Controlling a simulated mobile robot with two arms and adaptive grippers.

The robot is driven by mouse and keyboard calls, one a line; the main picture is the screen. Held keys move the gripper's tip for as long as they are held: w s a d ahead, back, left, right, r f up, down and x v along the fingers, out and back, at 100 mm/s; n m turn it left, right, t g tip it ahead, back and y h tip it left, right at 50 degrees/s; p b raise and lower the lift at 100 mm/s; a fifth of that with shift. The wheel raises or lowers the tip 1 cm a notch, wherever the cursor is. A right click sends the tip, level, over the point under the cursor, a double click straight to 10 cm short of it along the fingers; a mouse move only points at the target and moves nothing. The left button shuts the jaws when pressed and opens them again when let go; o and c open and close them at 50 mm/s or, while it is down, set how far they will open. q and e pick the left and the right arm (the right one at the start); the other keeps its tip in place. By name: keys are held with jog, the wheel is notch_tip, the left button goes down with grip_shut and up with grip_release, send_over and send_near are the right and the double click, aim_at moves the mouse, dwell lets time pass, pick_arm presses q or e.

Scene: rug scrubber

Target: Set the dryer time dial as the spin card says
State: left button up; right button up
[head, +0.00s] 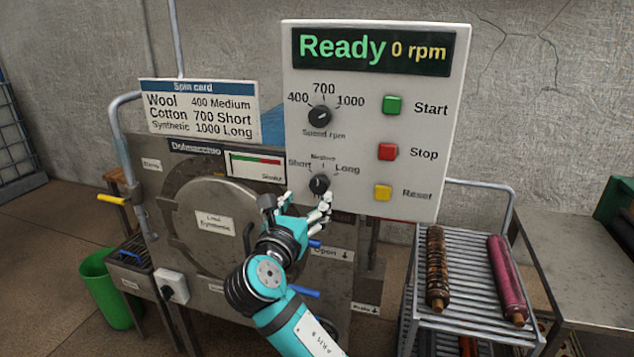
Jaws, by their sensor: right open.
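The time dial (319,183) is a dark knob low on the white control panel (350,215), marked Short, a middle word that looks like Medium, and Long. I cannot tell its pointer setting. My right gripper (305,205) is open, its white fingers just below the dial; contact is unclear. The spin card (200,110) reads Wool 400 Medium, Cotton 700 Short, Synthetic 1000 Long. A label (214,222) on the round door appears to read Load Synthetic. My left gripper is out of view.
The speed dial (320,116) sits above the time dial. Start (392,104), Stop (388,151) and Reset (383,192) buttons are at its right. The display (372,50) reads Ready 0 rpm. A rack (460,275) with rolled rugs stands right; a green bin (104,290) stands left.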

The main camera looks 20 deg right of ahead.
aim_at(318, 185)
jog(key=p+x, duration=0.1)
jog(key=x, duration=0.7)
jog(key=shift+s, duration=0.1)
jog(key=shift+c, duration=0.3)
jog(key=c, duration=1.1)
